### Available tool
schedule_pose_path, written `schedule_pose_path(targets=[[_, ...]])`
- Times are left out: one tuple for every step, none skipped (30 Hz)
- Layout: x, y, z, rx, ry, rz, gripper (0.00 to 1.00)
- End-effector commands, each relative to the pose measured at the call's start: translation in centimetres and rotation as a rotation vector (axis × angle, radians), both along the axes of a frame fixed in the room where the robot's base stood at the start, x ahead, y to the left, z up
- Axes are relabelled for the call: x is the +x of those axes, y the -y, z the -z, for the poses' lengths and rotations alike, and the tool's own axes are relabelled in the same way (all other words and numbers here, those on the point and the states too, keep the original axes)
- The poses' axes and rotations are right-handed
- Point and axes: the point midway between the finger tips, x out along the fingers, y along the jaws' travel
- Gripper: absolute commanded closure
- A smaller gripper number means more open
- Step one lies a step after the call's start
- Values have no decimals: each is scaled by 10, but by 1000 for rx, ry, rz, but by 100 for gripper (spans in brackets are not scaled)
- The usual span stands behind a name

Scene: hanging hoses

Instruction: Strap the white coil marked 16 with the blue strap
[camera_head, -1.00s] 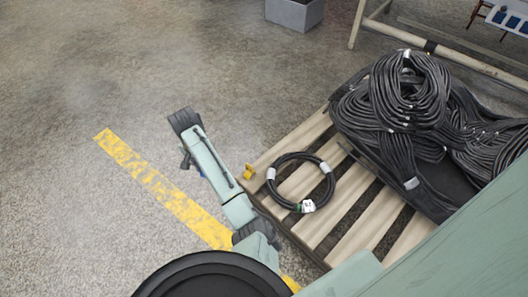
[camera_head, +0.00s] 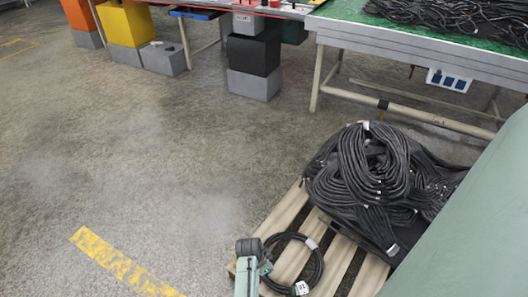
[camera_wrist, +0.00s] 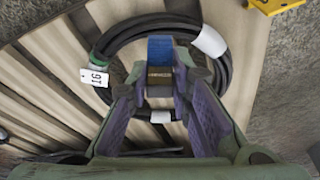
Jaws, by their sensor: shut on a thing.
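The coil marked 16 (camera_wrist: 128,38) is a black hose ring with white sleeves, not white throughout. Its white tag (camera_wrist: 95,77) reads 16, beside a green band. In the head view the coil (camera_head: 321,268) lies on a wooden pallet, with its tag at the near side. My gripper (camera_wrist: 159,88) is shut on the blue strap (camera_wrist: 160,48), which has a brass-coloured buckle at the fingertips. The strap overlaps the coil's upper strands in the wrist view. I cannot tell whether it touches or encircles them. In the head view my arm hides the coil's left side.
The pallet (camera_head: 286,215) also carries a heap of black hoses (camera_head: 365,175) on its right. A yellow object (camera_wrist: 275,5) sits beyond the coil in the wrist view. A green-topped table (camera_head: 340,25) stands behind. The floor left of the pallet is clear.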

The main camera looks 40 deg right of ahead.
Motion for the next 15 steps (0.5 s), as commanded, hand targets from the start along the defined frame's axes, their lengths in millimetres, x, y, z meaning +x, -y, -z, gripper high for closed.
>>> schedule_pose_path(targets=[[1,0,0,0,1,0,100],[1,0,0,0,1,-1,100],[1,0,0,0,1,-1,100],[1,0,0,0,1,-1,100],[1,0,-1,0,1,-1,100],[1,-1,-1,0,0,-2,100],[1,-1,-1,0,0,-2,100],[1,-1,-1,0,0,-2,100],[1,-1,-1,0,0,-3,100],[2,-2,-1,0,0,-4,100],[2,-2,0,-1,0,-4,100],[2,-1,4,-1,0,-3,100],[1,-1,5,-1,0,-3,100],[2,-1,7,-1,0,-3,100],[2,-1,9,-1,0,-3,100]])
